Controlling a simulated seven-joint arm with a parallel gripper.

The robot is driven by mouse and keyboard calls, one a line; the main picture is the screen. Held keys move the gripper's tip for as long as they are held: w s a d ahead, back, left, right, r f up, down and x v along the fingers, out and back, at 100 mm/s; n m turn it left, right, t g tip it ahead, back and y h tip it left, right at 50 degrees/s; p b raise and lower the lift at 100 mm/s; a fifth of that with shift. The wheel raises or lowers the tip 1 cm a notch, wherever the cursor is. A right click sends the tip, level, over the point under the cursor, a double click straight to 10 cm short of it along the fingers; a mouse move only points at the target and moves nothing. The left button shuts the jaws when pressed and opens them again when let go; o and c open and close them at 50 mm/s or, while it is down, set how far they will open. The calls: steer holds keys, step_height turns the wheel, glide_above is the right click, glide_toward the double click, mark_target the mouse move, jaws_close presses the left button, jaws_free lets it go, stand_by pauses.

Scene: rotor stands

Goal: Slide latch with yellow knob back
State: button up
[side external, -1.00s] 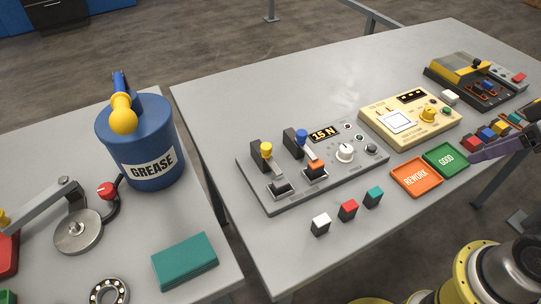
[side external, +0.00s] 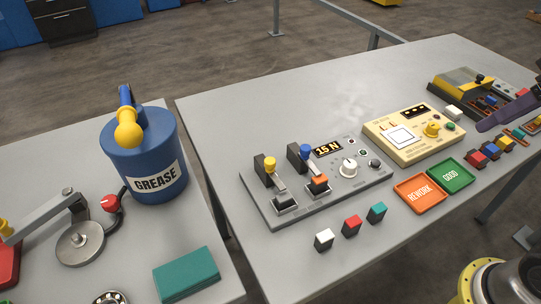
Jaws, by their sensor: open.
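The yellow knob (side external: 270,164) sits on a latch at the left of a grey panel (side external: 322,210). Its metal arm slopes down to a black-framed socket (side external: 285,203). Beside it on the right stands a similar latch with a blue knob (side external: 305,150), with an orange block (side external: 319,182) at its foot.
White, red (side external: 352,226) and teal blocks stand in front. A yellow tester (side external: 413,134), orange REWORK tray (side external: 420,193) and green GOOD tray (side external: 451,174) lie right. Table behind the panel is clear.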

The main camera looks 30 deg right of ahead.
steer(key=w+a+r+g, duration=0.1)
steer(key=w+a+r, duration=0.3)
steer(key=w+r, duration=0.4)
steer(key=n+g, duration=0.4)
glide_above(270, 160)
step_height(270, 160, down, 14)
step_height(270, 160, down, 13)
steer(key=shift+f, duration=0.2)
jaws_close()
